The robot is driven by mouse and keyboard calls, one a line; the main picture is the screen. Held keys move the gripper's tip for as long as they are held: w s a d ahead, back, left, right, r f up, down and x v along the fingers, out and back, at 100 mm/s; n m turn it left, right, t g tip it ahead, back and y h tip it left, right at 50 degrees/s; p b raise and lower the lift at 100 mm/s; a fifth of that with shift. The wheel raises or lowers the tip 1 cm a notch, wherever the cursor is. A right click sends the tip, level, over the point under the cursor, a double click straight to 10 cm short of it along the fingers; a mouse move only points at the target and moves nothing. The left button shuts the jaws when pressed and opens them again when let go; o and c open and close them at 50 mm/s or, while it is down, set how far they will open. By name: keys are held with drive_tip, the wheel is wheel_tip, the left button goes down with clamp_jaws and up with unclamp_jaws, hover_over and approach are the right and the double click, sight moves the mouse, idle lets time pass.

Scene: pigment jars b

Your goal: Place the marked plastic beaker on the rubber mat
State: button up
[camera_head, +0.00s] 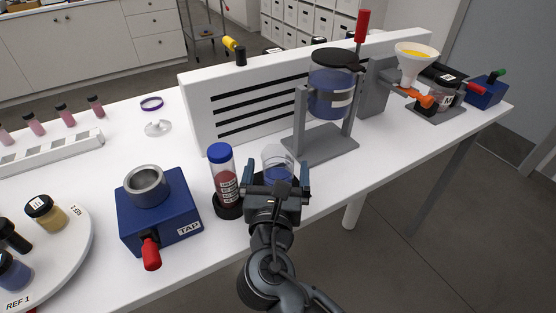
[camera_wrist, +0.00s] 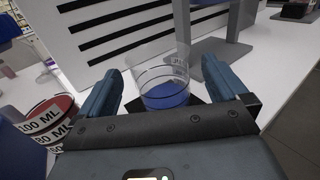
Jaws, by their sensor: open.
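A clear plastic beaker (camera_head: 278,158) with markings and blue contents stands upright in front of the grey stand. In the wrist view the beaker (camera_wrist: 163,88) sits between my two fingers. My gripper (camera_head: 278,172) is open around the beaker, one finger on each side; small gaps show in the wrist view (camera_wrist: 160,75). A dark flat patch (camera_wrist: 198,101), which looks like the rubber mat, shows at the beaker's base. Whether the beaker rests fully on it is hard to tell, because my gripper hides its lower front.
A marked cylinder (camera_head: 225,180) with a blue cap and red contents stands close to my gripper's left. A blue TAP block (camera_head: 160,222) is farther left. The grey stand (camera_head: 322,145) holding a blue container is just behind, before a slotted white panel (camera_head: 205,100).

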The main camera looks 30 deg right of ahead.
drive_tip(key=v, duration=0.7)
drive_tip(key=shift+s+a+b, duration=0.2)
drive_tip(key=shift+s+b, duration=0.15)
